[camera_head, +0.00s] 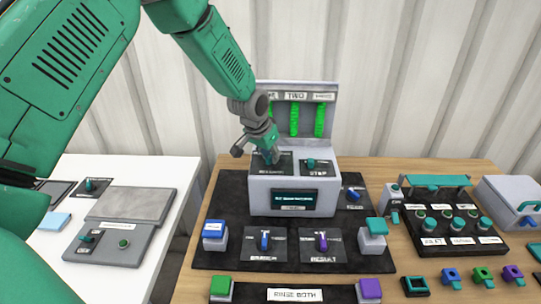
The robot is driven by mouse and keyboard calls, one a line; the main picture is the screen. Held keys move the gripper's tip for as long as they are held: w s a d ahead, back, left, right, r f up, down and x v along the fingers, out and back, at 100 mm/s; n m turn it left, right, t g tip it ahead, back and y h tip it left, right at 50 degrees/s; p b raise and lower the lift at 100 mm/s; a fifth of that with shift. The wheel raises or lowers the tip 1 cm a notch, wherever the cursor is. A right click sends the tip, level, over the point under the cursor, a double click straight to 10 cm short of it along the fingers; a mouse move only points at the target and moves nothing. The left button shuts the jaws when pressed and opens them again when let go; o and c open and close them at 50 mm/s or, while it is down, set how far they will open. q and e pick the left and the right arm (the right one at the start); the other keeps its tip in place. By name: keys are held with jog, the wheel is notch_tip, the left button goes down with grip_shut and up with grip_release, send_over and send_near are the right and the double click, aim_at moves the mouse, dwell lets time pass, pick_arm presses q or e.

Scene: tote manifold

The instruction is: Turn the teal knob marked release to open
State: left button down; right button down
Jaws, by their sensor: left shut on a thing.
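The grey box (262,197) stands on the black mat with a sloped top holding two dark panels. My left gripper (268,153) comes down from above onto the left panel (285,166) and is shut there on a small knob, which its fingers mostly hide. The label on that panel is partly covered and too small to read surely. A teal knob (311,162) stands free on the right panel, whose label looks like "STOP". My right gripper is not in view.
Bright green columns (319,119) stand behind the box top. On the mat (218,259) are a blue knob (264,240), a purple knob (322,241) and colored blocks. A teal-knobbed rack (450,222) stands at right. A white table (125,167) is at left.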

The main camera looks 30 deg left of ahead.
pick_arm(q)
jog(key=shift+w+r, duration=0.15)
jog(key=shift+w, duration=0.1)
jog(key=c, duration=1.5)
grip_release()
jog(key=shift+c, duration=0.2)
jog(key=shift+w+f, duration=0.15)
jog(key=shift+f, duration=0.1)
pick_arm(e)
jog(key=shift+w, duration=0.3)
pick_arm(q)
jog(key=shift+s+r, duration=0.1)
jog(key=shift+s, duration=0.15)
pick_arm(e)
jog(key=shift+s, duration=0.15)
pick_arm(q)
jog(key=shift+r, duration=0.1)
jog(key=v, duration=1.1)
jog(key=shift+s+r, duration=0.2)
jog(key=shift+r, duration=0.05)
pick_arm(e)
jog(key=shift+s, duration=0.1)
pick_arm(q)
jog(key=shift+a, duration=0.1)
jog(key=shift+f, duration=0.1)
